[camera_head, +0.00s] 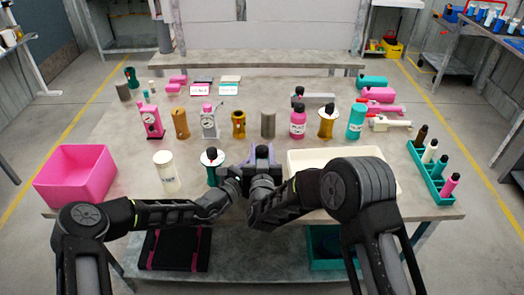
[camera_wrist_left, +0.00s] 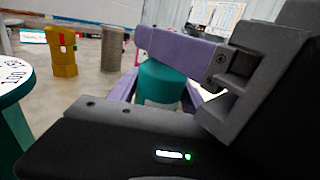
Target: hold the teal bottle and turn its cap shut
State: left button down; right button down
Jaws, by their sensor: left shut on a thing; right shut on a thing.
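The teal bottle (camera_wrist_left: 160,86) shows in the left wrist view as a rounded teal body between the purple fingers of my left gripper (camera_wrist_left: 165,95). A larger purple finger of my right gripper (camera_wrist_left: 180,45) lies across its top and hides the cap. In the head view my left gripper (camera_head: 246,172) and right gripper (camera_head: 263,160) meet at the table's front middle, and they and the wrists hide the bottle. Both grippers are shut, the left around the body and the right at the top, on the cap. How far the cap is turned cannot be seen.
A teal dial stand (camera_head: 212,175) stands close left of my left gripper, with a white bottle (camera_head: 165,182) beyond it. A cream tray (camera_head: 300,160) lies right, partly behind my right arm. A pink bin (camera_head: 75,190) and teal rack (camera_head: 436,190) flank the table. Several parts stand behind.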

jog(key=shift+r, duration=0.1)
jog(key=c, duration=0.9)
grip_release()
jog(key=shift+s, duration=0.15)
jog(key=s, duration=1.1)
jog(key=shift+s, duration=0.4)
